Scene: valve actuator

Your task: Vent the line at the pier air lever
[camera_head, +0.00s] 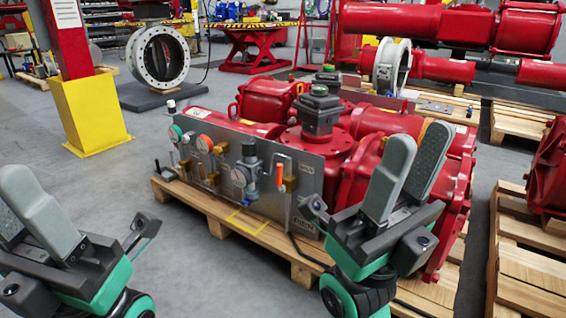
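A grey metal panel (304,190) stands upright on the front of a red valve actuator (333,150). It carries gauges, brass fittings and a lever with an orange-red handle (281,168) near its right part. More orange-topped and green-topped fittings sit to the left; I cannot read which lever is labelled pier air. My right gripper (418,136) is open and empty, fingers up, in front of the actuator's right end and right of the panel. My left gripper (20,190) is at the lower left, far from the panel, partly cut off; its finger gap is unclear.
The actuator rests on a wooden pallet (225,216). A red post with a yellow base (90,112) stands at the left. More pallets (535,262) with red parts are at the right. The grey floor (120,190) left of the panel is clear.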

